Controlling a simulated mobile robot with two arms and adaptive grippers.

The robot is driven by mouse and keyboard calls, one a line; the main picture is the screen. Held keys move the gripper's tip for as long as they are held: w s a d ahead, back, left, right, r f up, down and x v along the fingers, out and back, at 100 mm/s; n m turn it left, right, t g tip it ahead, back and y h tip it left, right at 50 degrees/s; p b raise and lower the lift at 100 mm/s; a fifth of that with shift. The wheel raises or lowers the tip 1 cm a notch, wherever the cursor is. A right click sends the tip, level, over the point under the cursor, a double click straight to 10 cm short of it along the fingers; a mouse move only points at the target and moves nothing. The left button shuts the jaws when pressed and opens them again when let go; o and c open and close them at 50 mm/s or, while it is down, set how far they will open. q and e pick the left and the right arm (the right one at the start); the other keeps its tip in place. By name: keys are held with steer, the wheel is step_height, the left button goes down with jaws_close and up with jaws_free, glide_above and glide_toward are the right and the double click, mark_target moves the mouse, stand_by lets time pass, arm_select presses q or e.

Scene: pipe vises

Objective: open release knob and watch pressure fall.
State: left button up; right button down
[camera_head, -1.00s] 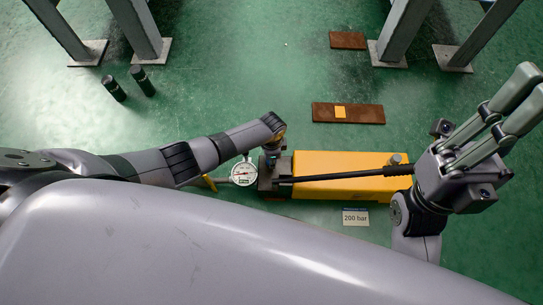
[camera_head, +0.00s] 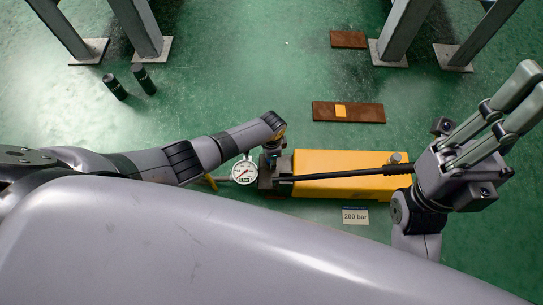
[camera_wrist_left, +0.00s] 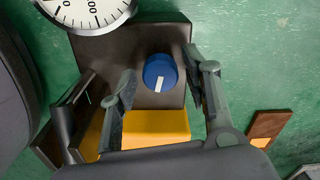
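The blue release knob (camera_wrist_left: 160,73) with a white mark sits on a dark block (camera_wrist_left: 150,98) in the left wrist view. My left gripper (camera_wrist_left: 166,77) is open there, one finger on each side of the knob, with gaps visible. In the head view it is low over the pump's left end (camera_head: 273,148), its fingers mostly hidden. The round white pressure gauge (camera_head: 244,172) is just left of the block. The yellow pump body (camera_head: 335,163) lies on the floor with a black lever (camera_head: 350,174) along it. My right gripper (camera_head: 524,98) is open and empty at the right.
A "200 bar" label (camera_head: 355,216) lies below the pump. Brown plates (camera_head: 365,113) lie above it, one with a yellow patch. Two dark cylinders (camera_head: 129,82) stand at upper left. Grey posts (camera_head: 400,30) stand at the top. The green floor between is clear.

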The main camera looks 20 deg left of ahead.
arm_select(q)
steer(key=shift+w+r, duration=0.1)
steer(key=shift+r, duration=0.05)
steer(key=shift+d+r, duration=0.1)
steer(key=shift+r, duration=0.2)
step_height(320, 180, up, 11)
steer(key=shift+r, duration=0.1)
stand_by(0.5)
stand_by(0.4)
